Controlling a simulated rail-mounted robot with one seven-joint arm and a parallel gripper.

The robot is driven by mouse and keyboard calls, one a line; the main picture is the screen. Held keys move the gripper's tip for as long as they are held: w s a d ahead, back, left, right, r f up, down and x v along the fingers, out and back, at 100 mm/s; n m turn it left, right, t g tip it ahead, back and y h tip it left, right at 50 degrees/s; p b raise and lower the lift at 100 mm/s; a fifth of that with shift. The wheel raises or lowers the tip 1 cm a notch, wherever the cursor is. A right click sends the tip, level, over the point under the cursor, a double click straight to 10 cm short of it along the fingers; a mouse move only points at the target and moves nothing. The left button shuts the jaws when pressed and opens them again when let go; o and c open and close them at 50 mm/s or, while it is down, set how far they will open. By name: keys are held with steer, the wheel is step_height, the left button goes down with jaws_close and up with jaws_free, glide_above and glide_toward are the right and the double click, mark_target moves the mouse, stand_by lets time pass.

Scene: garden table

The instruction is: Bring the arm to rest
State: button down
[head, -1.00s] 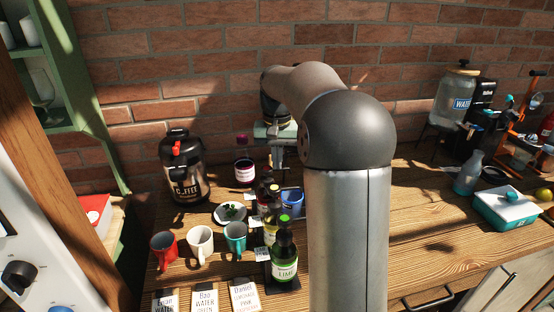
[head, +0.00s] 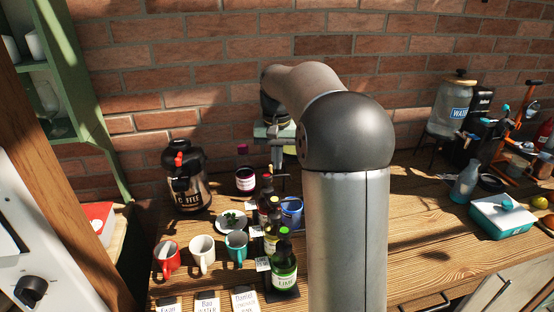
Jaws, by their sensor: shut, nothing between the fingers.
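My arm is raised and bent over the wooden table, its grey elbow in the middle of the head view. My gripper (head: 279,182) hangs at the far end of the arm, pointing down behind the row of bottles. Its fingers are small in the picture and look shut, with nothing seen in them. It is above or behind the dark bottles (head: 267,188) and right of the purple-labelled jar (head: 245,180); I cannot tell the exact gap. My own arm hides part of the table behind it.
A coffee pot (head: 187,178), red (head: 166,258), white (head: 201,253) and teal (head: 237,246) mugs, a plate (head: 231,221), a lime bottle (head: 283,268) and a blue cup (head: 291,212) crowd the left. Right are a water jar (head: 452,106) and teal box (head: 500,217). Table right of my arm is mostly clear.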

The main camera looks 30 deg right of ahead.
steer(key=shift+f, duration=0.2)
stand_by(0.6)
steer(key=shift+f+b, duration=1.25)
steer(key=shift+f, duration=0.65)
steer(key=shift+r, duration=0.15)
steer(key=shift+r+p, duration=1.8)
steer(key=shift+r, duration=0.15)
step_height(320, 180, up, 6)
steer(key=p, duration=0.4)
